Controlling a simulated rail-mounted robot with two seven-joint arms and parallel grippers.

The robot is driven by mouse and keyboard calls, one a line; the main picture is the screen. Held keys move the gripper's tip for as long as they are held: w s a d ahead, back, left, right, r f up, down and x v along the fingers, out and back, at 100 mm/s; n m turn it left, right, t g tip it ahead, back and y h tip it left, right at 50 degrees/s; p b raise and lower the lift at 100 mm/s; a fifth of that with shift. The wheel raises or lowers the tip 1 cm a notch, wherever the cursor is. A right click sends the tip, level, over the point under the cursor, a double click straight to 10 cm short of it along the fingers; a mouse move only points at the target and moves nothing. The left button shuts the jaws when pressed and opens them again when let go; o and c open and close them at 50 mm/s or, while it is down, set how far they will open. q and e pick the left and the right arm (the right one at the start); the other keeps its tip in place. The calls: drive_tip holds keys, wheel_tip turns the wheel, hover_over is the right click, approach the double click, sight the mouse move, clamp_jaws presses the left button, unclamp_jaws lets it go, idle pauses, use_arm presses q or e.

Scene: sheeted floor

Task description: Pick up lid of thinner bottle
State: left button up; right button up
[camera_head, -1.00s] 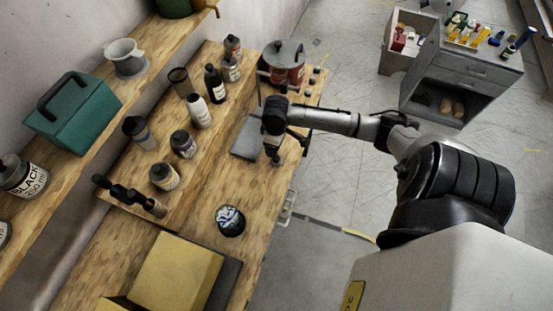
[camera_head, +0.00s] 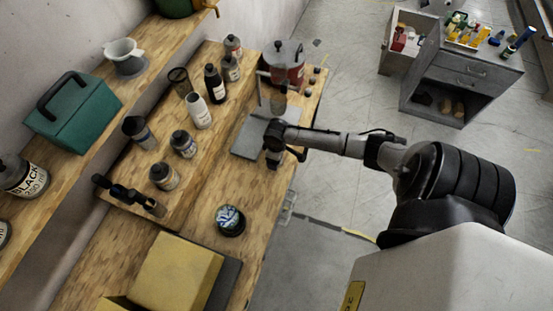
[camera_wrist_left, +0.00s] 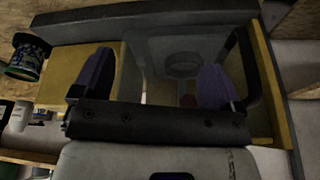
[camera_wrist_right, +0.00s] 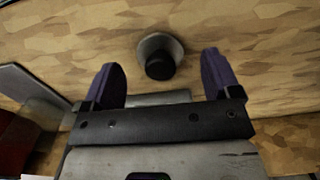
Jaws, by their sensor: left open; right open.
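My right gripper (camera_head: 272,163) is low over the front right of the bench, beside a flat grey plate (camera_head: 246,142). The right wrist view shows its fingers (camera_wrist_right: 161,66) open and apart. Beyond and between them is a round grey thing with a black top (camera_wrist_right: 160,65) on the wood; I cannot tell whether it is the whole thinner bottle or only its lid.
Several bottles stand on the raised bench shelf, among them a white one (camera_head: 198,110) and a black one (camera_head: 214,83). A red pot (camera_head: 286,72) is at the back. A yellow box (camera_head: 172,268) and a round tin (camera_head: 230,220) are nearer.

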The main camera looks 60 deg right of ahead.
drive_tip(key=shift+f, duration=0.65)
drive_tip(key=c, duration=1)
